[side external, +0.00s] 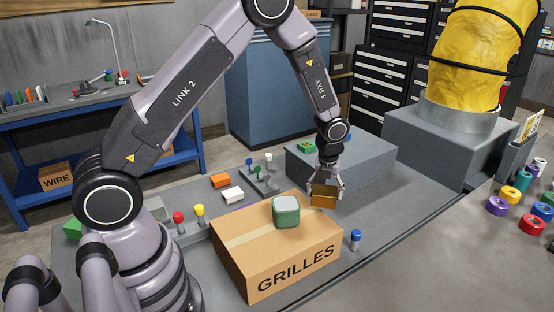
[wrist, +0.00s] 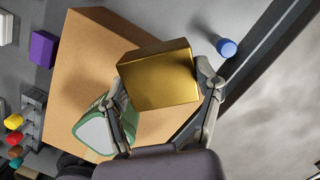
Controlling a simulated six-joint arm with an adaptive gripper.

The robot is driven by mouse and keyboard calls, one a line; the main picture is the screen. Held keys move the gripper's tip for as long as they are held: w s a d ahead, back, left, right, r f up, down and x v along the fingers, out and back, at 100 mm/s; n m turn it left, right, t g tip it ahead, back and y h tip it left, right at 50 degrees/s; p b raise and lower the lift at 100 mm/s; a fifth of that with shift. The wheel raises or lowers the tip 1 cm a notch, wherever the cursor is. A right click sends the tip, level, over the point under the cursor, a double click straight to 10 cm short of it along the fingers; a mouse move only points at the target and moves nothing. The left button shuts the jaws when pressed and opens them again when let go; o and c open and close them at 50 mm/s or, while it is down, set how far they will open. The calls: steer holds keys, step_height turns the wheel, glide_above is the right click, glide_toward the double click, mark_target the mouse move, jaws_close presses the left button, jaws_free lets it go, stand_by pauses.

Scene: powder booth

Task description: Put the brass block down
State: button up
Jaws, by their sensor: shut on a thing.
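The brass block (side external: 323,200) is between the fingers of my gripper (side external: 325,187), near the far right corner of the cardboard box marked GRILLES (side external: 290,272). In the wrist view the brass block (wrist: 158,76) is gripped between both fingers (wrist: 160,90), tilted in the picture, with the box (wrist: 85,50) behind it. Its underside is hidden, and I cannot tell how high it is held.
A green block with a pale top (side external: 286,212) sits on the box. A grey raised platform (side external: 345,160) stands behind the gripper. A blue-capped cylinder (side external: 355,239) stands right of the box. Orange (side external: 220,181) and white (side external: 232,194) blocks lie left. Bare bench shows at right.

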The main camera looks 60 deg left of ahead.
steer(key=w+f, duration=0.4)
steer(key=w, duration=0.4)
glide_above(353, 219)
steer(key=s, duration=0.2)
steer(key=f, duration=0.4)
steer(key=shift+w+d+f, duration=0.1)
steer(key=shift+w+d, duration=0.15)
steer(key=shift+w+f, duration=0.6)
steer(key=shift+f, duration=1.55)
steer(key=o, duration=1.2)
steer(key=shift+f, duration=0.15)
steer(key=shift+o, duration=0.2)
